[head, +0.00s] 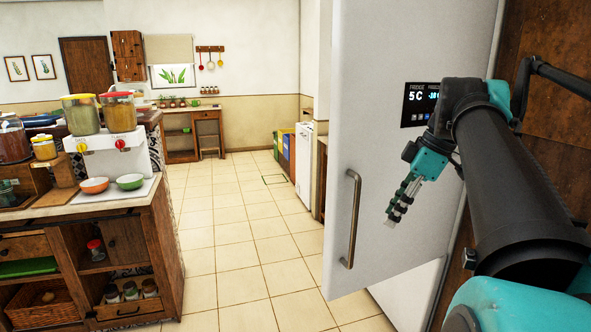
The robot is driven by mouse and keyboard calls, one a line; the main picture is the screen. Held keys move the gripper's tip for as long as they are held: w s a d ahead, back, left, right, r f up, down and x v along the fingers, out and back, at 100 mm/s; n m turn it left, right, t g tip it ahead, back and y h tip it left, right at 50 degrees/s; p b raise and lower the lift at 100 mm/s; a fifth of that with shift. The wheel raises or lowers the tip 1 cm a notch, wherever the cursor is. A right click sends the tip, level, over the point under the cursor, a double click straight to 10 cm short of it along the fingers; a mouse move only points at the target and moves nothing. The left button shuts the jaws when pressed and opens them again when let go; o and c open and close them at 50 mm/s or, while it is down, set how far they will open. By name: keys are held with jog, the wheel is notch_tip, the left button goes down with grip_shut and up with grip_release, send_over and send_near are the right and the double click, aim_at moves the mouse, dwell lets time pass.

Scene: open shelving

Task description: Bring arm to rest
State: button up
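My arm reaches in from the lower right of the head view, with a black upper link and teal joints, bent at the elbow near the fridge display. My gripper (398,207) hangs from its end, pointing down and to the left. It is in front of the white fridge door, to the right of the door's long handle (351,218), and appears apart from it. I see no object in it. The fingers are seen edge-on, so whether they are open or shut does not show.
The fridge door (385,120) stands close on the right, swung out at an angle. A wooden counter (118,250) on the left holds jars, a white dispenser (118,155) and two bowls. The tiled floor (235,235) between them is clear. Colored bins (285,152) stand farther back.

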notch_tip(320, 180, down, 32)
jog(key=w+a+m+t+h, duration=0.1)
jog(key=m+h, duration=0.3)
jog(key=m, duration=0.9)
jog(key=shift+w+a+m+t, duration=0.25)
jog(key=shift+a+m+t, duration=0.25)
jog(key=shift+t, duration=0.4)
jog(key=shift+a, duration=0.15)
